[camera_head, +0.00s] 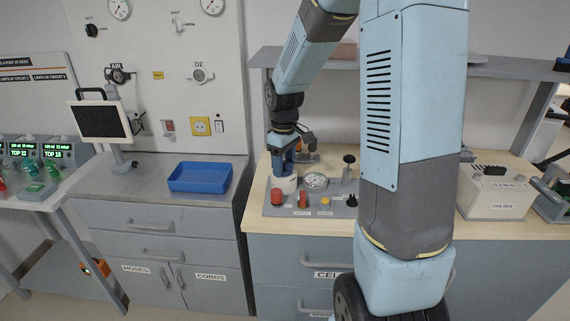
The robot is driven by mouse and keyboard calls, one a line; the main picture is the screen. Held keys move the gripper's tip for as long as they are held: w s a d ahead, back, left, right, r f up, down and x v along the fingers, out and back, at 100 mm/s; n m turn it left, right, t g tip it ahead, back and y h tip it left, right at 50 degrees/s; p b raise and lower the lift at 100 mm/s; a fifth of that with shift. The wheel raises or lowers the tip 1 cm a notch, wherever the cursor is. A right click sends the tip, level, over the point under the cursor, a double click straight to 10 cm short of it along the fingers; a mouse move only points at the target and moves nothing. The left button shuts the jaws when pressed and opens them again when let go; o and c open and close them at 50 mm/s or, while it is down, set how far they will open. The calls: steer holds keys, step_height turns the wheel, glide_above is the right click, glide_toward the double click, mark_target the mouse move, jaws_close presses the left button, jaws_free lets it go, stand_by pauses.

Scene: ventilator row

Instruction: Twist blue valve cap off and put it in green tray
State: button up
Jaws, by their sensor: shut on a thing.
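My gripper (286,170) points down over the left end of a grey valve panel on the wooden-topped bench. It is shut on a small blue thing, which looks like the blue valve cap (287,168). The fingers hide most of the cap, and I cannot tell whether it still touches the white round body (286,185) just below. I see no green tray. The only clear tray in view is a blue one (200,177), empty, on the grey cabinet left of the bench.
The grey panel (335,207) carries red and yellow knobs, a gauge (316,181) and a black-topped valve (349,165). A monitor (100,120) stands left of the blue tray. A pale box (495,193) is at the right. My arm hides the bench's middle.

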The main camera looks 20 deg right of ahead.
mark_target(284, 161)
steer(key=shift+n, duration=0.9)
steer(key=n, duration=0.4)
steer(key=shift+n, duration=0.3)
steer(key=shift+r, duration=2.3)
